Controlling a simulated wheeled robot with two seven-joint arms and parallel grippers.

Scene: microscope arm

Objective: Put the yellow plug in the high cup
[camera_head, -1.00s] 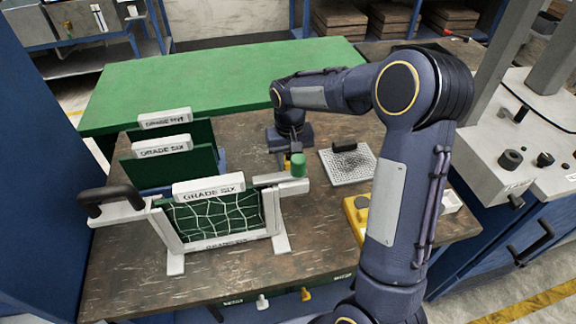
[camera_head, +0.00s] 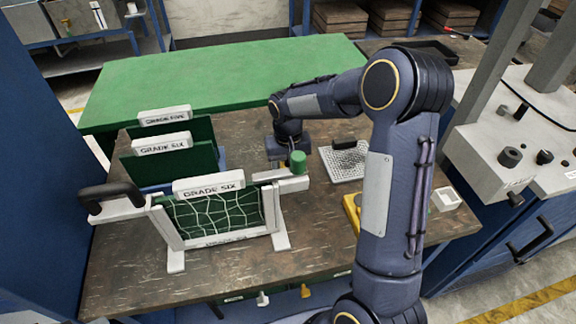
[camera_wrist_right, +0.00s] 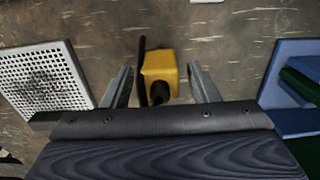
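The yellow plug (camera_wrist_right: 160,72) shows in the right wrist view as a yellow block with a black knob and a black cord or strip beside it. It lies between the two fingers of my right gripper (camera_wrist_right: 161,85), which is open with gaps on both sides. In the head view my right gripper (camera_head: 288,158) hangs over the table behind a green cylinder (camera_head: 299,161) at the end of a white bar. The plug is hidden there. I cannot tell which thing is the high cup. My left gripper is not in view.
A white rack (camera_head: 172,235) with green "GRADE" plates stands at the left. A perforated plate (camera_head: 345,168), a yellow block (camera_head: 351,207) partly behind my arm, and a small white box (camera_head: 446,199) are on the brown table (camera_head: 300,275). The front of the table is mostly clear.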

